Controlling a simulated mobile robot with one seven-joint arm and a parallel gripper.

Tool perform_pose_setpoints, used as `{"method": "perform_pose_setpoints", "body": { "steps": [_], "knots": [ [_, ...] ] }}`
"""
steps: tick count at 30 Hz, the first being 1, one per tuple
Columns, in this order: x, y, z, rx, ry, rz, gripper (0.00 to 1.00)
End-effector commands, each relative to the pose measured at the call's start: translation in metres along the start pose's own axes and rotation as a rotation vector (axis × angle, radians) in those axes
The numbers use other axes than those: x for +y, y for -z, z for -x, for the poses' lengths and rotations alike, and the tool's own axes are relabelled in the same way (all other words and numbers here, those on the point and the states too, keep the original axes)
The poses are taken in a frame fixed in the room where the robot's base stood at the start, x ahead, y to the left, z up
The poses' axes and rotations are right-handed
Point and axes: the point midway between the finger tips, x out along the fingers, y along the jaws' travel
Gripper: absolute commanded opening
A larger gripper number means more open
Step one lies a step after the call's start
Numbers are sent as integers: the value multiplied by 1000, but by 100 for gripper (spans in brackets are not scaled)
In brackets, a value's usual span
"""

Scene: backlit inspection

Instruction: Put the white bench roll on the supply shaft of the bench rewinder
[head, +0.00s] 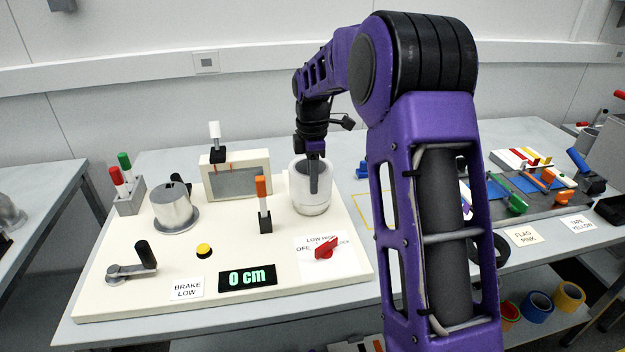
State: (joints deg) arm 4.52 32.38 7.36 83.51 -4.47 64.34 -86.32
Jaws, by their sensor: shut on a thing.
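The bench rewinder (140,230) is a cream board on the grey table. The white bench roll (309,203) is upright at the board's right rear, with a grey hollow centre. My gripper (313,188) points down at the roll and is shut on its wall, with one finger on the near outer side. The supply shaft is not visible; the roll covers that spot. I cannot tell whether the roll is around the shaft or touches the board. A bare metal spool (174,208) stands at the board's left.
The display (248,278) reads 0 cm. Markers (121,184) stand at left. A tool tray (540,205) is at right.

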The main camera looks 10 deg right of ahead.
Motion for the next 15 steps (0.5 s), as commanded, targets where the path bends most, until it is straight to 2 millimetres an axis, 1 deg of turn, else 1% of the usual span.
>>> {"method": "perform_pose_setpoints", "body": {
  "steps": [1, 15],
  "knots": [
    [1, 0, 7, 0, -3, 0, 0],
    [1, 0, 29, 0, -3, 0, 0]
  ]
}}
